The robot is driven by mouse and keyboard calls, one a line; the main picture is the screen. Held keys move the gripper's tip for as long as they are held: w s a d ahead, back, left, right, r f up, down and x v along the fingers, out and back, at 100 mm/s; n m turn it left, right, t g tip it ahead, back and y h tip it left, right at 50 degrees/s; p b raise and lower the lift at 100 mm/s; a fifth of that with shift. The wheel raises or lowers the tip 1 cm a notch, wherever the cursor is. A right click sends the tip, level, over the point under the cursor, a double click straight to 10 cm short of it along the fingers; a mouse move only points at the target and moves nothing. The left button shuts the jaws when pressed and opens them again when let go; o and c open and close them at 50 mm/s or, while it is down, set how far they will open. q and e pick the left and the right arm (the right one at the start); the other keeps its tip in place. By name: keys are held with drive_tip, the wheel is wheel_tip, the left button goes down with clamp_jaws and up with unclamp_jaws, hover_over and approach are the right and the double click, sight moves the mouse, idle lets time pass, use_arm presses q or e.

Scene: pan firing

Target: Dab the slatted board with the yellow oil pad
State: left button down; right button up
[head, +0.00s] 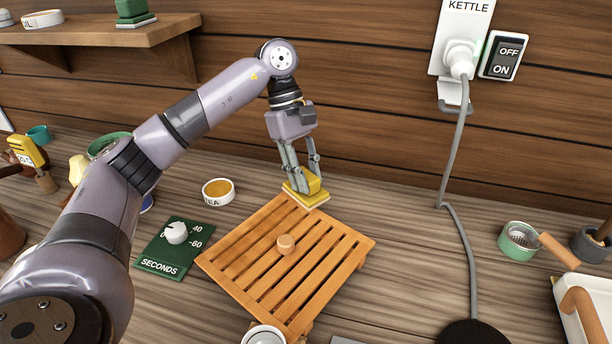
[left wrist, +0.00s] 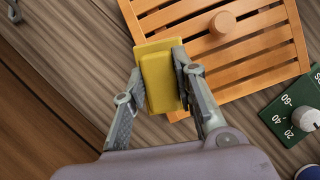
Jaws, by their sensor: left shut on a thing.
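The slatted board (head: 262,262) is orange-brown wood with a round knob (head: 285,244) in its middle, lying on the counter. Its slats also show in the left wrist view (left wrist: 262,62). My left gripper (head: 303,178) is shut on the yellow oil pad (head: 312,185), which has a pale underside. The pad is at the board's far corner in the head view. In the left wrist view the pad (left wrist: 160,80) sits between both fingers of the gripper (left wrist: 158,90) and overlaps the board's edge. I cannot tell whether it touches the board. My right gripper is not in view.
A green seconds dial (head: 172,250) and a round tea dish (head: 218,192) stand left of the board. A kettle cord (head: 466,240) runs down at the right. A green strainer (head: 519,240) stands further right. The counter between board and cord is clear.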

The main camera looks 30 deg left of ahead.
sight(310, 178)
use_arm(q)
drive_tip(key=shift+r, duration=0.25)
wheel_tip(310, 178, up, 2)
drive_tip(key=shift+r+p, duration=0.15)
drive_tip(key=shift+p, duration=0.85)
drive_tip(key=shift+r, duration=0.15)
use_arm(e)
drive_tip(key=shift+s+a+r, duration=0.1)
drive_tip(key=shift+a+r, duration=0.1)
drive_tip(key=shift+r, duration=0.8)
